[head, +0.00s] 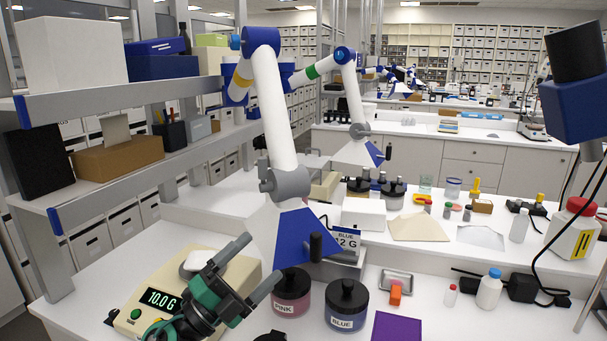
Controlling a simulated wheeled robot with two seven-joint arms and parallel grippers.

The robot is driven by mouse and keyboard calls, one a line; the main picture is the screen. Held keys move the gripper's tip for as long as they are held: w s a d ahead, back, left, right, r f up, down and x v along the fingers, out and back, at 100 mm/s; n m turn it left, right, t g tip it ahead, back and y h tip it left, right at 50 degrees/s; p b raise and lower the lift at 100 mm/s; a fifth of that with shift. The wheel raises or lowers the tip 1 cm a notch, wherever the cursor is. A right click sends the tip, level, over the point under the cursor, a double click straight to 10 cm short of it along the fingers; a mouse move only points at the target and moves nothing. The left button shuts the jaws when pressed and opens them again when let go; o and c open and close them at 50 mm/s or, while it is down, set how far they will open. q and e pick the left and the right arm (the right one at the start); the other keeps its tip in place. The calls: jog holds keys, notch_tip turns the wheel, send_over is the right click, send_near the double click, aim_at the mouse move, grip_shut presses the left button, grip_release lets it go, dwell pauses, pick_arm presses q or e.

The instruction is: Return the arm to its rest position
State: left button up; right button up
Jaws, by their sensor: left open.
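My left gripper (264,256), dark grey with green parts, is at the lower left of the head view. Its two fingers are spread apart with nothing visible between them. It is in front of a cream scale (135,318) and hides part of it; the green display reads 10.0 G. A white dish (196,261) sits on the scale behind the gripper. A jar labelled PINK (291,292) and a jar labelled BLUE (346,305), both with black lids, stand to the gripper's right. My right gripper is not in view.
A shelf unit (150,95) is at left.

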pick_arm(q)
jog(key=s+a+f+n+t+y, duration=0.1)
jog(key=s+a+f+n+y, duration=0.2)
jog(key=a+f+n+y, duration=0.55)
jog(key=s+a+f+n+t+y, duration=0.15)
jog(key=a+f+n+y, duration=0.35)
jog(key=f+n+y, duration=0.75)
jog(key=s+f+n+g+h, duration=0.1)
jog(key=s+f+n+g, duration=0.1)
jog(key=s+f+g, duration=0.8)
jog(key=s+f+n+g+h, duration=0.25)
jog(key=s+f+g, duration=0.2)
jog(key=s, duration=1.15)
notch_tip(320, 180, down, 34)
jog(key=b, duration=0.2)
jog(key=s+a+f+b, duration=0.1)
jog(key=s+a+f, duration=0.1)
jog(key=s+f, duration=0.7)
jog(key=s+a+f+g+y+b, duration=0.1)
jog(key=s+a+f, duration=0.1)
jog(key=s+f, duration=0.8)
notch_tip(320, 180, down, 2)
jog(key=shift+s+f+g, duration=0.15)
jog(key=shift+g, duration=0.15)
